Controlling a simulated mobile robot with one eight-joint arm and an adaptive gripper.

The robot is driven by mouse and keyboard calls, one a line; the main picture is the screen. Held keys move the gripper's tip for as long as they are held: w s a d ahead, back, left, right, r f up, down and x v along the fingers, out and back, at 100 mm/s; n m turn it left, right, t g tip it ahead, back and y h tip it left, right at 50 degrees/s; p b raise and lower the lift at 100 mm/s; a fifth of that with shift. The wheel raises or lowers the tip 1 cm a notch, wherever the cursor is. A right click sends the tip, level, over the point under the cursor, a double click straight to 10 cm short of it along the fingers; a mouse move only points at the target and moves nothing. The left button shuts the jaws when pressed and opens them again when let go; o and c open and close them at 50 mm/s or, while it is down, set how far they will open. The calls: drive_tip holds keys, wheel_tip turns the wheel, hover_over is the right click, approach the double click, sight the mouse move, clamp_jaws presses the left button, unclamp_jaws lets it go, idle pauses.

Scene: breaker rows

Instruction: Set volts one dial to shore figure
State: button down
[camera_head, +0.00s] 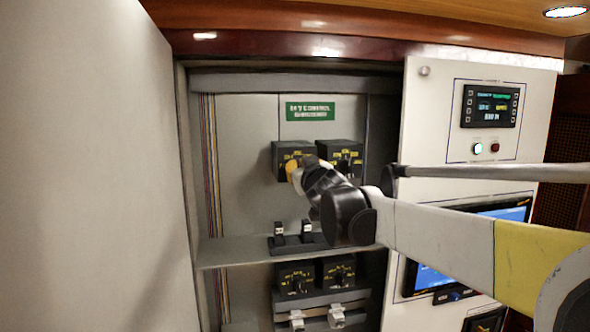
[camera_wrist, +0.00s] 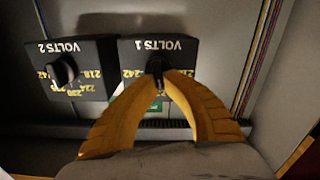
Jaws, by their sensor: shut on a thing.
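The VOLTS 1 dial box (camera_wrist: 158,47) is black with yellow figures and shows upside down in the wrist view; 242 and 218 are readable at its sides. My gripper (camera_wrist: 167,82) has its yellow fingers closed around the black knob (camera_wrist: 156,64). The fingers hide the knob's pointer and the middle figures. In the head view this box (camera_head: 283,150) is the left of the upper pair, with my gripper (camera_head: 291,170) at its front. The VOLTS 2 dial box (camera_wrist: 85,52) stands beside it, its knob untouched; it is also in the head view (camera_head: 352,147).
A display (camera_head: 490,106) on the right panel has lit text too small to read surely. Below the dials are two small switches on a shelf (camera_head: 225,253), then two more dial boxes (camera_head: 296,277). A pale door (camera_head: 90,150) stands at left.

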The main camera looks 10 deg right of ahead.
drive_tip(key=shift+a+f+n+b, duration=0.15)
drive_tip(key=shift+n+b, duration=0.35)
drive_tip(key=shift+n, duration=0.85)
drive_tip(key=shift+a+n+b, duration=0.15)
drive_tip(key=shift+n+b, duration=0.35)
drive_tip(key=shift+n, duration=0.85)
drive_tip(key=c, duration=1.5)
unclamp_jaws()
drive_tip(key=shift+w, duration=0.1)
drive_tip(key=s, duration=1.2)
drive_tip(key=shift+f, duration=0.1)
